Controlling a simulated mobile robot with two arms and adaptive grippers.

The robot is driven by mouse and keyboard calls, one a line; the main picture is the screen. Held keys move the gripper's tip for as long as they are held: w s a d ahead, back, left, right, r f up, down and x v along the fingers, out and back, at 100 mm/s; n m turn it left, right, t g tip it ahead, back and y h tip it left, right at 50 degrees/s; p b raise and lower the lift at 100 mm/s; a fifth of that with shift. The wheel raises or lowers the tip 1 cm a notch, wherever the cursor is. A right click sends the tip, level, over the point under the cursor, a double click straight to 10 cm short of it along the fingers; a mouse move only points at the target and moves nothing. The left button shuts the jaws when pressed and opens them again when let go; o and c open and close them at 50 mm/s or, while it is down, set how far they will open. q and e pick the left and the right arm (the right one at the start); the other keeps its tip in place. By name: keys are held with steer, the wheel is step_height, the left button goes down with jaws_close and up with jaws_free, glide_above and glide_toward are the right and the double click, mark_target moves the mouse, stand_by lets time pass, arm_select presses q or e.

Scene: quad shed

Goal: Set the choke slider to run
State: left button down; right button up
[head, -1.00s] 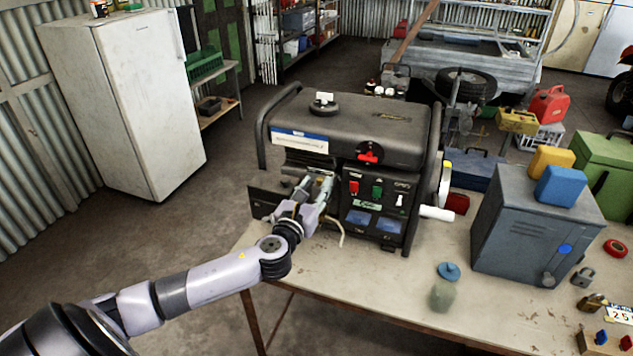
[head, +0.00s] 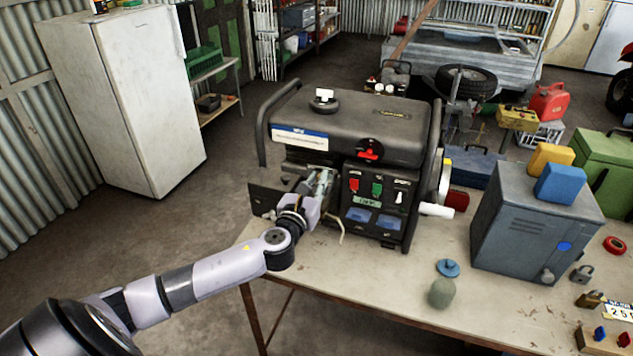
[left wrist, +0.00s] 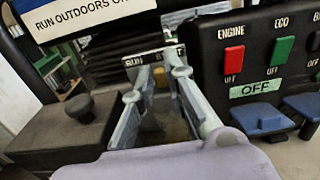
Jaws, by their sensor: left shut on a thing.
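The generator (head: 365,118) stands on the workbench. Its choke plate (left wrist: 133,62) shows in the left wrist view, with RUN readable at its left end and partly covered lettering at its right. My left gripper (head: 322,178) reaches into the recess at the front left of the generator. In the left wrist view my left gripper (left wrist: 160,68) has its fingertips at the plate, shut on the choke slider. My right gripper is out of view.
Right of the recess is a control panel (left wrist: 265,60) with red and green switches and an OFF label. A black knob (left wrist: 77,106) is left of the fingers. A grey metal box (head: 525,225) and a blue-capped round item (head: 448,268) stand further right on the bench.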

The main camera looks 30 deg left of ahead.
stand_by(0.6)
arm_select(q)
steer(key=shift+s+a, duration=0.15)
steer(key=shift+a, duration=0.5)
steer(key=shift+s+a, duration=0.15)
steer(key=shift+a, duration=0.5)
steer(key=c, duration=1.6)
jaws_free()
steer(key=shift+a, duration=0.1)
steer(key=shift+d, duration=0.2)
